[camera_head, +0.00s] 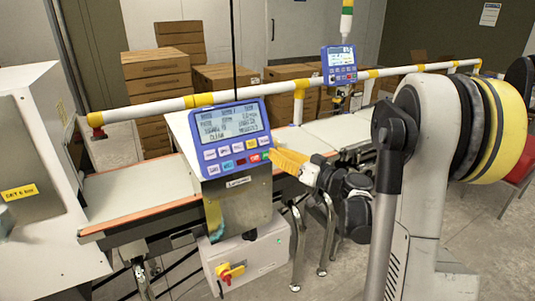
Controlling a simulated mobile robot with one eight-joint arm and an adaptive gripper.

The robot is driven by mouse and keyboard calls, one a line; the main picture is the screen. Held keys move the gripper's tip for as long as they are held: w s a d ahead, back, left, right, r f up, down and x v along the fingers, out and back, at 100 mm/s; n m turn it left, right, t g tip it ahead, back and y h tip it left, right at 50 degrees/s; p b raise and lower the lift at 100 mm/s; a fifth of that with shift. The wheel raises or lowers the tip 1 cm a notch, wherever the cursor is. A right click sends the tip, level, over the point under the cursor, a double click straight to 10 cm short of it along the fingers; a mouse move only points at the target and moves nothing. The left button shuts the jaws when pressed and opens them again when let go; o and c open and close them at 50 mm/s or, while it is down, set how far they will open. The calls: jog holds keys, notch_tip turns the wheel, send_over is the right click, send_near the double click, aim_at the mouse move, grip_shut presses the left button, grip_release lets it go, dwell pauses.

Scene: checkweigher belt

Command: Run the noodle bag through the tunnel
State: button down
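My gripper (276,156) is at the right edge of a blue control panel (233,137), its yellow end close to the panel's lower right keys. I cannot tell whether it touches a key, or whether its fingers are open or shut. The panel has a lit screen and rows of coloured keys. A large white housing (30,150) with a yellow label stands at the left, beside the pale belt (135,192); the tunnel opening itself is not clearly seen. I cannot make out a noodle bag in this view.
A white and yellow rail (330,82) runs above the line. A second blue panel (340,65) stands farther back. A grey box with a red and yellow switch (232,272) hangs below the near panel. Cardboard boxes (155,75) are stacked behind; open floor lies in front.

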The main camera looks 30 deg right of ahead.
jog(key=shift+s+r, duration=0.15)
jog(key=shift+s, duration=0.15)
jog(key=s+r+p, duration=0.1)
jog(key=s+r, duration=0.1)
jog(key=s, duration=0.3)
jog(key=shift+s+r+p, duration=0.2)
jog(key=shift+r+p, duration=0.1)
jog(key=shift+r, duration=0.1)
dwell(1.0)
